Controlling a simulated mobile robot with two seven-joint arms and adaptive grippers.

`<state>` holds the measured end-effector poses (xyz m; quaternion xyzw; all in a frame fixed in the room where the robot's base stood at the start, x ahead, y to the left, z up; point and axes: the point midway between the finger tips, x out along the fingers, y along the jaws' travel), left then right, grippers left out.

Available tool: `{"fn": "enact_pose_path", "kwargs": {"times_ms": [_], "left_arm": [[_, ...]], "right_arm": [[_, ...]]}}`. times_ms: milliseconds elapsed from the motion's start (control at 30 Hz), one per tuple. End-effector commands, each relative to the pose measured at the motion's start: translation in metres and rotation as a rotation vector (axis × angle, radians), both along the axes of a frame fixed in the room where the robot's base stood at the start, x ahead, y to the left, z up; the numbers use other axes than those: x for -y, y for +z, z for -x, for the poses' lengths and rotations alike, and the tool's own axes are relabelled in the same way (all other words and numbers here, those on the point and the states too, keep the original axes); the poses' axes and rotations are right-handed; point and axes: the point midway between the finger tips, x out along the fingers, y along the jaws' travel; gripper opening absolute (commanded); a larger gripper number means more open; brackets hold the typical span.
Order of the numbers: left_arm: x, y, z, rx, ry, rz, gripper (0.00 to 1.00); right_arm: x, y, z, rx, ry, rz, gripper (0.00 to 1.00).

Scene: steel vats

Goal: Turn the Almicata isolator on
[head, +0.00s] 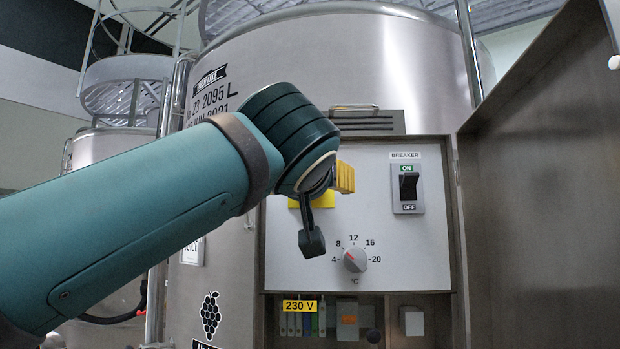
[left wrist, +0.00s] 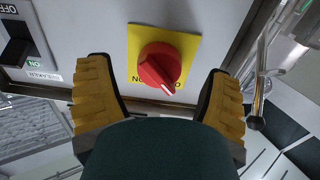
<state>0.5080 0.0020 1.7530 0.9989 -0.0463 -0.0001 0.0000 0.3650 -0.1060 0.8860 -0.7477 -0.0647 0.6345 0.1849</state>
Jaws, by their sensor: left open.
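The isolator is a red rotary knob (left wrist: 160,66) on a yellow plate (left wrist: 185,42), seen in the left wrist view. A white mark on the knob points to the lower right of that picture; the plate's lettering is partly hidden. My left gripper (left wrist: 158,72) is open, its yellow-padded fingers on either side of the knob, with gaps visible. In the head view, my left gripper (head: 329,206) is in front of the panel and hides the knob; only part of the yellow plate (head: 325,201) shows. My right gripper is not in view.
The grey panel (head: 400,265) also carries a black breaker switch (head: 408,187) at the right and a temperature dial (head: 355,259) below. An open metal cabinet door (head: 540,190) stands to the right. A steel vat (head: 340,60) is behind.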

Motion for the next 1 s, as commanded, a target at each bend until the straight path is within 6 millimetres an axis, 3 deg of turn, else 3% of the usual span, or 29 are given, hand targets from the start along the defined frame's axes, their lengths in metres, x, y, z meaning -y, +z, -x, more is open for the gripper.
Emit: {"fn": "enact_pose_path", "kwargs": {"times_ms": [200,500,533,700,733,1000], "left_arm": [[0.001,0.0,-0.017,0.0,0.0,0.0,0.8],[0.002,0.0,-0.019,0.0,0.0,0.0,0.8],[0.002,0.0,-0.019,0.0,0.0,0.0,0.77],[0.002,0.0,-0.019,0.0,0.0,0.0,0.17],[0.002,0.0,-0.019,0.0,0.0,0.0,0.1],[0.002,0.0,-0.019,0.0,0.0,-0.001,0.09]], "right_arm": [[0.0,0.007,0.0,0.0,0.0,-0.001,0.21],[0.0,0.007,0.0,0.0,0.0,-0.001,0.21],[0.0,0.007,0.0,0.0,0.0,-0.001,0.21],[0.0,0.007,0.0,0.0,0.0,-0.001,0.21],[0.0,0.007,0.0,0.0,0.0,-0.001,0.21],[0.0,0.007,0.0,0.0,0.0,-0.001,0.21]]}}
